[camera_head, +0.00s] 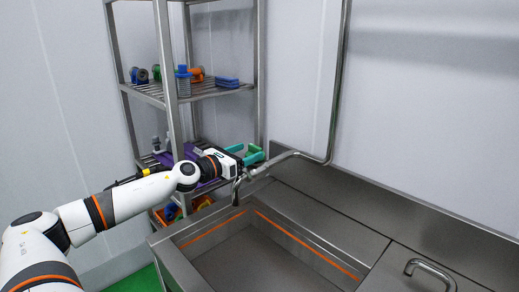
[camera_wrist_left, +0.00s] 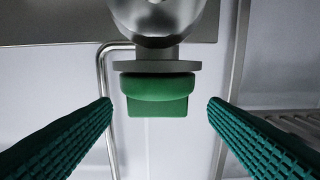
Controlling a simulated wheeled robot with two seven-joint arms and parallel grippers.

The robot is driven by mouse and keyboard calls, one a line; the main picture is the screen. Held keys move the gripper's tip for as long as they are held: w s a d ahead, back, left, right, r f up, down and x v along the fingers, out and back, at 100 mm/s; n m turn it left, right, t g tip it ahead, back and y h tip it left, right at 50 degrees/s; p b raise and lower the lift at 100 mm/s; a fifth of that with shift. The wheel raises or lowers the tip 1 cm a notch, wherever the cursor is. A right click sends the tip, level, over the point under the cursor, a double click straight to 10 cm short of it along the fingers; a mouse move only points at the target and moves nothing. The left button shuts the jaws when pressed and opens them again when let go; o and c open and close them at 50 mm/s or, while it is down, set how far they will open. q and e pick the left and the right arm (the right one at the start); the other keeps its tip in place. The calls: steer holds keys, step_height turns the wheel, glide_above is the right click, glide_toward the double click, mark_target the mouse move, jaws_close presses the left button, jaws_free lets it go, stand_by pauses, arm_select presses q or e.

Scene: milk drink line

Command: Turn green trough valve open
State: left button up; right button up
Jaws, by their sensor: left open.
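The green valve handle (camera_wrist_left: 158,94) hangs in the middle of the left wrist view, below a metal collar (camera_wrist_left: 157,66) and a rounded steel body (camera_wrist_left: 158,15). My left gripper (camera_wrist_left: 159,108) is open, with one ridged green finger on each side of the handle. A gap shows between each finger and the handle, so they look apart. In the head view my left gripper (camera_head: 240,168) is at the steel pipe end above the trough (camera_head: 185,268). I cannot make out the valve handle there. My right gripper is not in view.
A steel pipe (camera_head: 339,80) runs down the wall and bends toward the trough's back left corner, where a curved spout (camera_head: 237,188) stands. A shelf rack (camera_head: 171,95) with coloured parts and bins stands close behind my left arm. The trough looks empty.

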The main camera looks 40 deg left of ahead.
mark_target(253, 148)
arm_select(q)
steer(key=shift+w+r+p, duration=0.2)
steer(key=shift+w+p, duration=0.1)
steer(key=shift+w, duration=0.25)
steer(key=shift+w+d+r+p, duration=0.1)
steer(key=shift+w+d+p, duration=0.1)
steer(key=shift+w+p, duration=0.55)
steer(key=shift+w, duration=0.55)
steer(key=shift+w+p, duration=0.45)
steer(key=shift+w, duration=0.35)
steer(key=shift+w+d+f, duration=0.15)
steer(key=shift+f, duration=0.05)
steer(key=shift+c, duration=0.6)
